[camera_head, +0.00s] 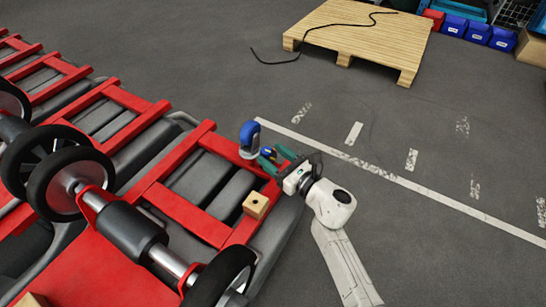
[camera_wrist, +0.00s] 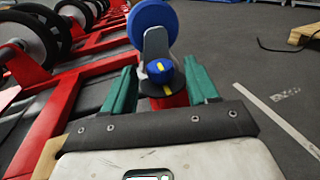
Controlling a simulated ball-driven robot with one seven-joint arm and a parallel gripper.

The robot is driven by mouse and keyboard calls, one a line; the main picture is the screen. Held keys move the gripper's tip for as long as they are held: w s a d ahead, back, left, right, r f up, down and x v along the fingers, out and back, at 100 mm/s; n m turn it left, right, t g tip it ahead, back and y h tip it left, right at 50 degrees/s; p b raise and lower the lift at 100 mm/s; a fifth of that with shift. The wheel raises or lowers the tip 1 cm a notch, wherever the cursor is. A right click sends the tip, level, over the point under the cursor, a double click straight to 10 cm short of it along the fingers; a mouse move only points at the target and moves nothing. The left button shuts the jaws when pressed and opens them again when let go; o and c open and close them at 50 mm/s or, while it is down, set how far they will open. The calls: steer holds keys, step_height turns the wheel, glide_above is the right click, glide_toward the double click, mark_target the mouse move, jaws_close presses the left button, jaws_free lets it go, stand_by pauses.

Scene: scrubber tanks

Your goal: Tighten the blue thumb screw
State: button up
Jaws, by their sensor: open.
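The blue thumb screw (camera_wrist: 161,71) is a small round knob with a yellow mark, on a dark round base at the foot of a grey bracket. It also shows in the head view (camera_head: 268,153), small and partly hidden by the fingers. My gripper (camera_head: 275,158) has green fingers and is open and empty. In the wrist view its fingers stand left and right of the screw with a gap on each side. I cannot tell whether the fingertips reach the screw's depth. A blue caster wheel (camera_wrist: 148,27) is on the bracket just beyond the screw.
A red frame (camera_head: 205,222) with grey tanks and black wheels fills the left. A wooden block (camera_head: 256,205) sits on the frame close to my gripper. A pallet (camera_head: 365,38) with a black cable lies at the back. The grey floor on the right is clear.

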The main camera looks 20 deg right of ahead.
steer(key=shift+w+a, duration=0.15)
steer(key=shift+w, duration=0.15)
steer(key=shift+c, duration=0.3)
steer(key=c, duration=1)
steer(key=shift+f, duration=0.1)
